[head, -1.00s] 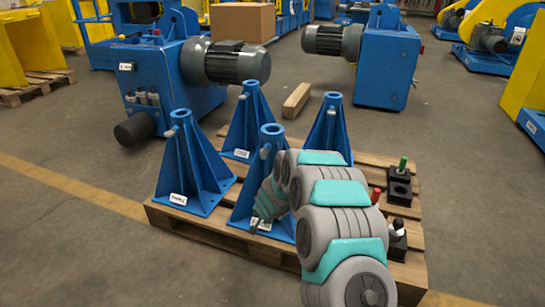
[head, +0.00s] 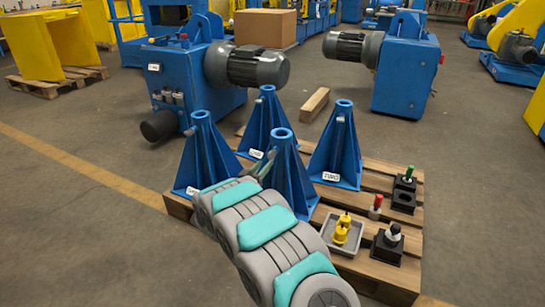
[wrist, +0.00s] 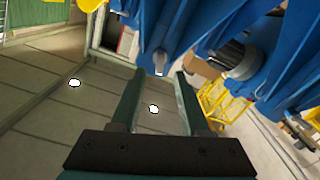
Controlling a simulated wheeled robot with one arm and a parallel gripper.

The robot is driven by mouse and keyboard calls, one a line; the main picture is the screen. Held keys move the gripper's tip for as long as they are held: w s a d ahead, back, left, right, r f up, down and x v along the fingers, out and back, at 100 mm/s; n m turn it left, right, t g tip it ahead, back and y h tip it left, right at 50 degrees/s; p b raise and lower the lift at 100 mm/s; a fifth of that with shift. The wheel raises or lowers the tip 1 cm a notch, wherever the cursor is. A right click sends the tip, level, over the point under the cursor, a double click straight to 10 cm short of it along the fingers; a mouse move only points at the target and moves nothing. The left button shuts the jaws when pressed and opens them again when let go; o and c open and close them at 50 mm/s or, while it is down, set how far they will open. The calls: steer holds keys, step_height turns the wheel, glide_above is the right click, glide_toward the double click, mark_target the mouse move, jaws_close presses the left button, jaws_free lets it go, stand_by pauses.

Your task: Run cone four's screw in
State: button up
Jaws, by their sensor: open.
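Four blue cone stands rise from the wooden pallet: front left (head: 206,155), back left (head: 266,125), back right (head: 338,150), labelled TWO, and front right (head: 287,180). I cannot read the other labels, so I cannot tell which is cone four. My gripper (head: 264,166) is raised at the upper left side of the front right cone. In the wrist view its two fingers (wrist: 158,76) are open and apart. A pale screw end (wrist: 160,62) sticks out of a blue cone just beyond the fingertips, about in line with the gap. Nothing is gripped.
On the pallet (head: 378,178), a grey tray (head: 325,236) holds yellow parts (head: 342,230). Black blocks (head: 387,246) carry small knobbed pieces nearby. Blue machines with grey motors (head: 246,66) stand behind. A wooden beam (head: 315,104) lies on the floor.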

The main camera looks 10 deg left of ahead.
mark_target(271, 156)
steer(key=shift+x, duration=3.45)
steer(key=shift+f, duration=0.1)
jaws_close()
